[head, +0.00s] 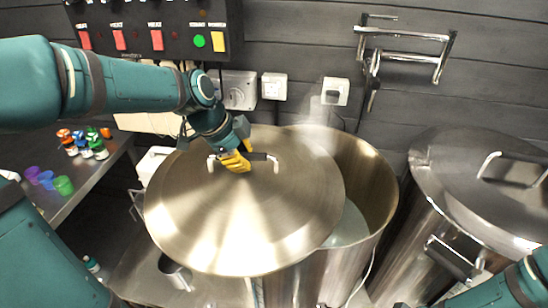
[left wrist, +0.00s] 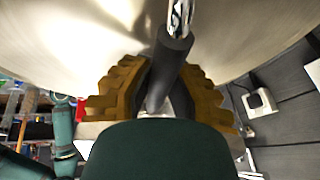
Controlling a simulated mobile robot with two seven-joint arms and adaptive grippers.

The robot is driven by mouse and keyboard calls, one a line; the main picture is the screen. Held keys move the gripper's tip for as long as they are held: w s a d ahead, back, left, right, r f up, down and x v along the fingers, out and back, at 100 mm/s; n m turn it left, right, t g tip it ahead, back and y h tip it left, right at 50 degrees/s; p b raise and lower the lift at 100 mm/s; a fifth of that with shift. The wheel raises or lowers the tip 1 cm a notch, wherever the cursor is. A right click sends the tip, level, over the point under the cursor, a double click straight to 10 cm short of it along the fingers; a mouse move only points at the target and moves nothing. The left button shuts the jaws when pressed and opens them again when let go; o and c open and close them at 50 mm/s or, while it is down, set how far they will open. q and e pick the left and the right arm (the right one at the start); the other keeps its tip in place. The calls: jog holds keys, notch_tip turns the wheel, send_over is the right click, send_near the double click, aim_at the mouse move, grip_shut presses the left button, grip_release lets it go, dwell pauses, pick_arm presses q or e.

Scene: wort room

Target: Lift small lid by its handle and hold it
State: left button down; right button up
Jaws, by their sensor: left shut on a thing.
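The round steel lid (head: 240,215) is held over the left part of an open steel pot (head: 368,165), offset to the left. The pot's right side is uncovered, and pale liquid (head: 350,225) shows inside. My left gripper (head: 238,160) has its yellow fingers shut on the lid's handle (head: 262,156), a dark grip on chrome brackets. In the left wrist view the fingers sit on both sides of the handle (left wrist: 172,62), with the lid's steel surface (left wrist: 85,35) behind. My right gripper is out of view; part of my right arm shows at the lower right.
A second lidded steel vessel (head: 440,220) stands at the right. A side table (head: 95,175) at the left bears coloured cups and small bottles. A control box (head: 150,28) and sockets (head: 273,85) are on the wall behind. A chrome rack (head: 405,35) hangs there too.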

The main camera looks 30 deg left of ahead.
pick_arm(q)
jog(key=s+a+b, duration=0.5)
jog(key=s+a, duration=1.2)
jog(key=s, duration=0.3)
jog(key=shift+a, duration=0.1)
